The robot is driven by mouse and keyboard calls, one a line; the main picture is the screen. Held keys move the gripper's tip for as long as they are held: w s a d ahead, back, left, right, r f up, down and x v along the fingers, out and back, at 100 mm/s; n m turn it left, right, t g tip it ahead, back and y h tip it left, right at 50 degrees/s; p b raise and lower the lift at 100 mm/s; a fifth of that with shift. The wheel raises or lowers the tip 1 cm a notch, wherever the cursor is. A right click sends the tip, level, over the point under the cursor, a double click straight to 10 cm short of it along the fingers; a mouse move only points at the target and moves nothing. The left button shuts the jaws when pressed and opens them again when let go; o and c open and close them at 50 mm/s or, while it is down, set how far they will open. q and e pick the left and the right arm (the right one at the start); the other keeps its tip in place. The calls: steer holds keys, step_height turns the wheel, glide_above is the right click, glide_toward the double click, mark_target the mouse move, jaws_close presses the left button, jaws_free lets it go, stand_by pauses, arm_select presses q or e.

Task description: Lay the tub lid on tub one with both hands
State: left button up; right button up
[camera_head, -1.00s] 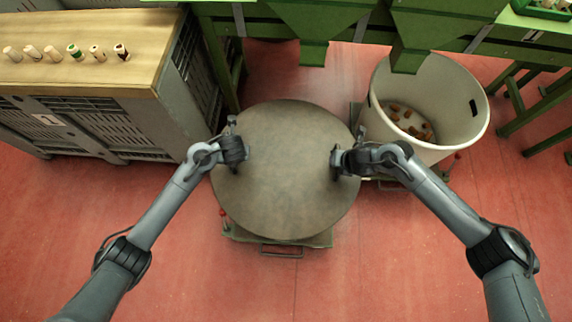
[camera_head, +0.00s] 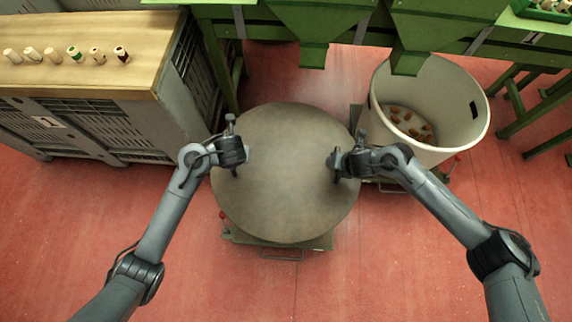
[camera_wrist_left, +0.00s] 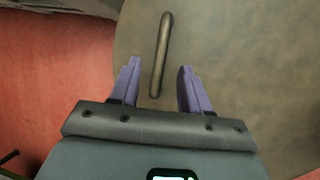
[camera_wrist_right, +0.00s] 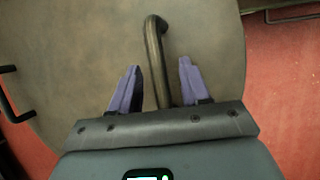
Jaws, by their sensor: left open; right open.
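The tub lid (camera_head: 286,180) is a round grey-brown disc in the middle of the head view, above a green wheeled base (camera_head: 276,241). Any tub under it is hidden, so I cannot tell how closely the lid sits. My left gripper (camera_head: 236,170) is open at the lid's left side; in the left wrist view a bar handle (camera_wrist_left: 161,55) lies between its fingers (camera_wrist_left: 157,75). My right gripper (camera_head: 335,177) is open at the right side; in the right wrist view another bar handle (camera_wrist_right: 154,55) runs between its fingers (camera_wrist_right: 159,72).
A white tub (camera_head: 450,85) with corks inside stands on the right, close to the lid. A wooden-topped crate (camera_head: 100,80) with a row of stoppers stands on the left. Green machinery (camera_head: 330,20) spans the back. The red floor in front is clear.

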steer(key=shift+s+d+r, duration=0.1)
steer(key=shift+r, duration=0.05)
arm_select(q)
steer(key=v, duration=0.6)
arm_select(e)
steer(key=v, duration=1.1)
steer(key=shift+s+r, duration=0.2)
steer(key=shift+r, duration=0.1)
arm_select(q)
steer(key=shift+s, duration=0.1)
arm_select(e)
steer(key=shift+d, duration=0.1)
